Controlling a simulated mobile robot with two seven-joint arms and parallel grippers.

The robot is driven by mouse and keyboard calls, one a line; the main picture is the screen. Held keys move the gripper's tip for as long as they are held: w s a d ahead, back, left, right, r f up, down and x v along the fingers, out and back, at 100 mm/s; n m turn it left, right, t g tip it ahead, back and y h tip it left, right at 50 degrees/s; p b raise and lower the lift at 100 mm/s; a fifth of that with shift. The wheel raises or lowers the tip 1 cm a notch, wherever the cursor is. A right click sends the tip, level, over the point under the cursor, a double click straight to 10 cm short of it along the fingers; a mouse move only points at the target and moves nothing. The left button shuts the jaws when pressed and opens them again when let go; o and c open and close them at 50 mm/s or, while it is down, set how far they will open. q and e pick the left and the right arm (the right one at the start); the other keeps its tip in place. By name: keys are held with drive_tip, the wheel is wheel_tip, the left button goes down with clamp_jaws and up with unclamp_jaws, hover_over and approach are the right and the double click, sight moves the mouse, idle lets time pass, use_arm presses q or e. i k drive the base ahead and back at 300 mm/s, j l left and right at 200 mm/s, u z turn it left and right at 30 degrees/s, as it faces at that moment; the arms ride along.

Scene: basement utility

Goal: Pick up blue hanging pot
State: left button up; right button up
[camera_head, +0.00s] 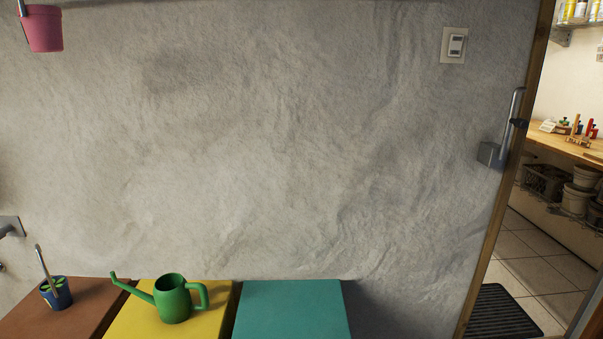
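A small blue pot (60,297) with green leaves and a grey upright handle or hook rising from it stands on a brown block top (84,307) at the lower left. A pink pot (42,29) hangs at the upper left, its hanger cut off by the top edge. Neither of my grippers shows in the head view.
A green watering can (174,298) stands on a yellow block top (133,326), right of the blue pot. A bare teal block top (291,308) is beside it. A grey wall (280,140) rises close behind. At right, a doorway with a door handle (510,125) opens onto a tiled room with a black mat (497,312).

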sight(55, 291)
drive_tip(key=u, duration=1.5)
